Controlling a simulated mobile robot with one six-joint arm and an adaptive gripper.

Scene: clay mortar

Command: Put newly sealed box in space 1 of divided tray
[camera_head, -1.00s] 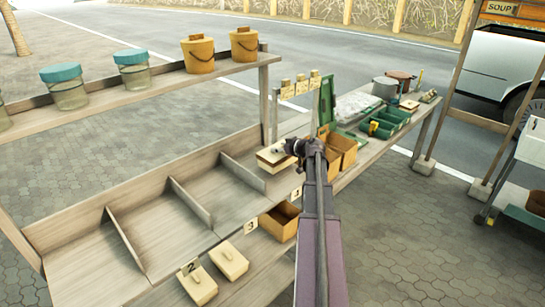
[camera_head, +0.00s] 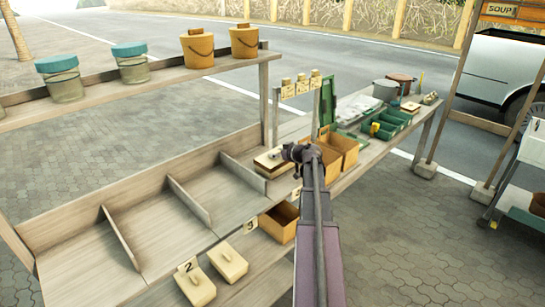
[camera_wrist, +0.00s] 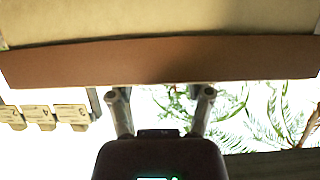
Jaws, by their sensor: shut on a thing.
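A cream-lidded box (camera_head: 267,166) with a dark band sits at the right end of the divided wooden tray (camera_head: 160,222), by its rightmost divider. I cannot tell whether it rests on the wood or hangs just above it. My gripper (camera_head: 290,153) is shut at the box's right side. In the wrist view both fingertips (camera_wrist: 162,95) meet the lower edge of a brown band (camera_wrist: 170,62) under a cream surface, which fills the upper picture. The tray's compartments to the left look empty. Number tags 2 (camera_head: 188,267) and 3 (camera_head: 250,225) show along the front.
Two cream-lidded boxes (camera_head: 228,262) and an open brown box (camera_head: 280,222) are on the lower shelf. Open brown boxes (camera_head: 342,146) and green trays (camera_head: 388,122) stand right of my gripper. A raised shelf with buckets (camera_head: 196,48) runs behind the tray. Small tagged blocks (camera_head: 301,86) stand nearby.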

